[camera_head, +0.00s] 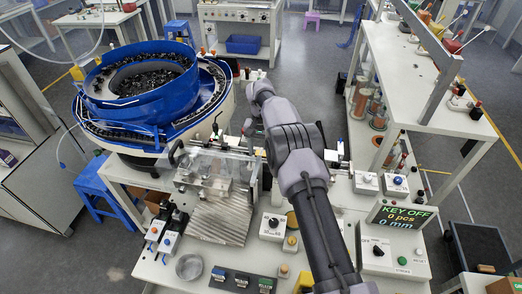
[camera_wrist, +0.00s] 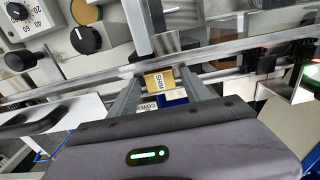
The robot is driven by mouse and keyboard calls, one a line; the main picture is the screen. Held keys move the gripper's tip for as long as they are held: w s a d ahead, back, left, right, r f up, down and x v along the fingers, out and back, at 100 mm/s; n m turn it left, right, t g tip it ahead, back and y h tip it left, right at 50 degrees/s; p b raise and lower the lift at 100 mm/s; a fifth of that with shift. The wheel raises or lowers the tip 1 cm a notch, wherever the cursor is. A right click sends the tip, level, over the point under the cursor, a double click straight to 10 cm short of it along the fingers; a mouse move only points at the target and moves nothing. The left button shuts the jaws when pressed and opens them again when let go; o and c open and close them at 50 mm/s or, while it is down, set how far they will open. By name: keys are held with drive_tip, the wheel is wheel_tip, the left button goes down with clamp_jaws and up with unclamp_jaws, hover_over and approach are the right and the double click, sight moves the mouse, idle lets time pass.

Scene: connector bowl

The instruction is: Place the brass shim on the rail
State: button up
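The brass shim (camera_wrist: 160,81) is a small gold plate with a "SHIM" label, and it shows between my fingertips in the wrist view. My gripper (camera_wrist: 162,76) appears shut on it, one finger at each side. The metal rail (camera_wrist: 95,86) runs across the wrist view, tilted up to the right, just behind the shim. I cannot tell whether the shim touches the rail. In the head view my arm hides the shim and fingertips.
A blue bowl feeder (camera_head: 140,85) stands at the left, with a clear-covered fixture (camera_head: 215,170) beside my arm. A round metal dish (camera_head: 189,267) and a display box reading "KEY OFF" (camera_head: 398,235) are on the bench. A control knob (camera_wrist: 86,39) is near the rail.

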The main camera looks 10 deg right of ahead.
wheel_tip(320, 180, up, 13)
drive_tip(key=p, duration=0.3)
wheel_tip(320, 180, up, 10)
drive_tip(key=t, duration=0.1)
hover_over(261, 153)
drive_tip(key=s, duration=0.3)
drive_tip(key=s+a+r+t+y, duration=0.1)
drive_tip(key=s+a+r+t, duration=0.1)
drive_tip(key=s+r, duration=0.9)
drive_tip(key=s+r+t, duration=0.1)
drive_tip(key=s+r, duration=0.2)
drive_tip(key=s, duration=1.2)
drive_tip(key=s+a+f+t, duration=0.1)
drive_tip(key=s+f, duration=0.2)
drive_tip(key=s, duration=0.3)
drive_tip(key=s+a+f+y, duration=0.1)
drive_tip(key=s+f, duration=0.2)
drive_tip(key=s, duration=0.4)
drive_tip(key=shift+t, duration=0.4)
drive_tip(key=shift+s, duration=0.15)
